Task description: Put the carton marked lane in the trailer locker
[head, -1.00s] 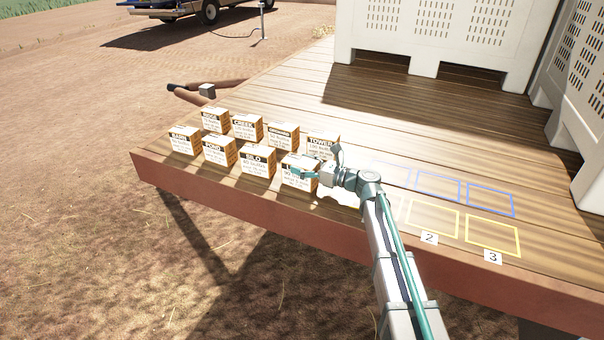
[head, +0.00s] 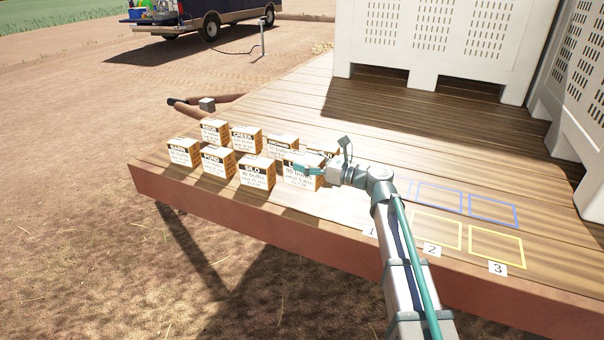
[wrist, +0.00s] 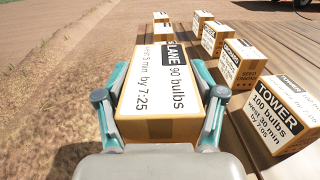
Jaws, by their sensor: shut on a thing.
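The carton marked LANE (head: 301,177) is a pale box with a dark label band, at the right end of the front row of cartons. In the wrist view the LANE carton (wrist: 158,90) fills the space between the fingers, with its printed face showing. My gripper (head: 316,170) is shut on it, one finger on each side. The carton appears a little above the deck; its underside is hidden. A trailer or truck bed (head: 158,22) with coloured items on it stands at the upper left. I cannot make out a locker there.
Several cartons stand close by, including SILO (head: 257,174), POND (head: 217,162) and TOWER (wrist: 277,112). Painted blue and yellow squares (head: 497,247) mark the deck at right. Large white bins (head: 430,45) block the back. A post with a cable (head: 262,38) stands near the vehicle.

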